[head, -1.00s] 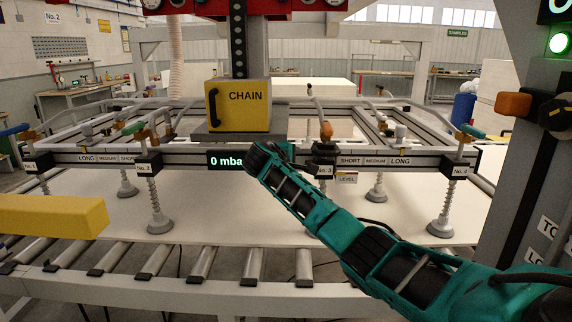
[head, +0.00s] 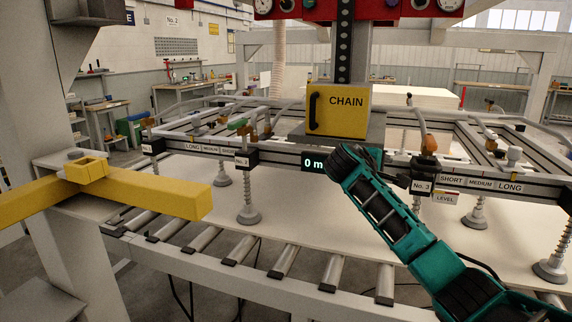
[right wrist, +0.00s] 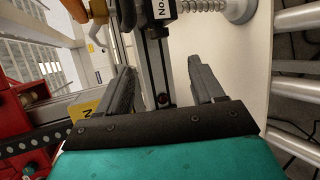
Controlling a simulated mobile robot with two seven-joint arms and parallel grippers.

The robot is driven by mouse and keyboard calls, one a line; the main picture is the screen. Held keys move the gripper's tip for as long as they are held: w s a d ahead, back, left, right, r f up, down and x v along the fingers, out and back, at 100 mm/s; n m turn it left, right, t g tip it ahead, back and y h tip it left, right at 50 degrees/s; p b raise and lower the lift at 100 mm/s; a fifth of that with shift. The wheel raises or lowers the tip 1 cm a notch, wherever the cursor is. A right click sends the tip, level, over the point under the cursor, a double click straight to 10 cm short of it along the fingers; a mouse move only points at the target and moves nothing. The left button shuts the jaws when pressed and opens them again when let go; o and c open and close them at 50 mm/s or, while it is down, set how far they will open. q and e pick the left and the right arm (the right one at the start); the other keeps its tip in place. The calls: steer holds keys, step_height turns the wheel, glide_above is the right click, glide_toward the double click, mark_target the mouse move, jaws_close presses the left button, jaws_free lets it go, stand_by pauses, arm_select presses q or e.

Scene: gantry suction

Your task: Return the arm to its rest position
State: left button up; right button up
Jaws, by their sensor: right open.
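My right arm, teal and black, comes in from the lower right of the head view. Its gripper (head: 345,162) is in front of the suction frame (head: 277,154), just below the yellow CHAIN box (head: 338,112), and overlaps the pressure display (head: 313,164), which reads "0 m" with the rest hidden. In the right wrist view the two dark fingers of this gripper (right wrist: 163,82) stand apart with nothing held between them. Whether the gripper touches the frame cannot be told. My left gripper is not in view.
A large pale board (head: 300,215) lies under the suction cups (head: 249,214) on the roller conveyor (head: 238,250). A yellow beam (head: 150,193) on a grey post reaches in from the left. Black cables hang below the conveyor's front rail (head: 290,295).

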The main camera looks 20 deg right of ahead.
steer(key=s+a+f+n+t+y, duration=0.1)
steer(key=s+a+f+y, duration=0.2)
steer(key=a+f, duration=0.45)
steer(key=s+a+f+t+y, duration=0.2)
steer(key=a+f+y, duration=0.15)
steer(key=f, duration=0.75)
steer(key=s+a+f+n+t+y, duration=0.1)
steer(key=s+a+f+y, duration=0.15)
steer(key=a+f, duration=0.5)
steer(key=s+a+f+m+y, duration=0.2)
steer(key=s+a+f+m, duration=0.1)
steer(key=s, duration=0.8)
steer(key=s+a+f+m+t+y, duration=0.1)
steer(key=s+a+f+m+y, duration=0.2)
steer(key=s+a, duration=0.3)
steer(key=s+f, duration=0.1)
steer(key=s, duration=0.4)
steer(key=shift+s+a+f+m, duration=0.3)
steer(key=shift+f, duration=0.1)
